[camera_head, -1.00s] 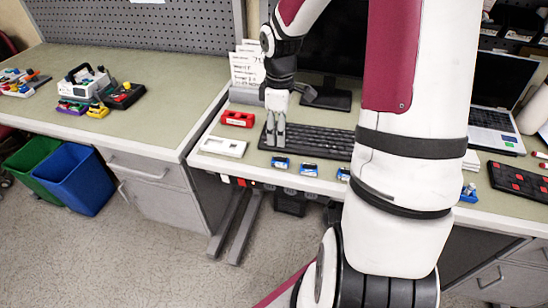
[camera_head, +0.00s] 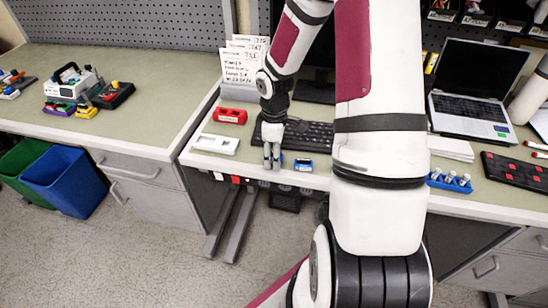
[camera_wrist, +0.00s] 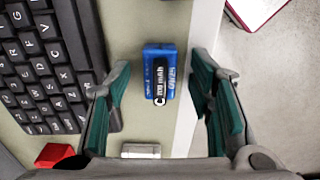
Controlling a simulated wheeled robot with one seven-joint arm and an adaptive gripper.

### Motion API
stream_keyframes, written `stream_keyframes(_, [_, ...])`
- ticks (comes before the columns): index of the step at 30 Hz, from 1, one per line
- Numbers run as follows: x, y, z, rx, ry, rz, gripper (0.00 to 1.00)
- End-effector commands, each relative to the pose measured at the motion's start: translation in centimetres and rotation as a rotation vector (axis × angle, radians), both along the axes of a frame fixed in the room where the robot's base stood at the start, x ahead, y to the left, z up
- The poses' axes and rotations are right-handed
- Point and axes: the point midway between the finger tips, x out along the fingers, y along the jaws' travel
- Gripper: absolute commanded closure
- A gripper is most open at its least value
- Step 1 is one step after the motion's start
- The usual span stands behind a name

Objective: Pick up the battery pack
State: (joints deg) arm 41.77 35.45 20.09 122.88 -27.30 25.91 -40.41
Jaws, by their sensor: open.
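A blue battery pack (camera_wrist: 160,72), with white lettering and a black panel, lies on the green desk top near its front edge in the wrist view. My gripper (camera_wrist: 160,88) is open and empty, with one teal-padded finger on each side of the pack. I cannot tell how high the fingertips are above the desk. My arm hides the desk further right.
A black keyboard (camera_head: 312,135) lies right behind the packs. A red box (camera_head: 230,116) and a white box (camera_head: 215,144) are to the left. A blue rack (camera_head: 449,182) and a laptop (camera_head: 470,108) stand on the right. A left desk holds a white device (camera_head: 74,82).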

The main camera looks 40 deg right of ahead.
Motion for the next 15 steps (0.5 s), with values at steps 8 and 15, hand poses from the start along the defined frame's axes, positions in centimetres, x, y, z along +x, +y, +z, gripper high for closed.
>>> stream_keyframes(8, [0.0,0.01,0.05,0.0,0.0,0.0,0.81])
stream_keyframes(15, [0.02,0.01,0.07,-0.001,-0.001,0.0,1.0])
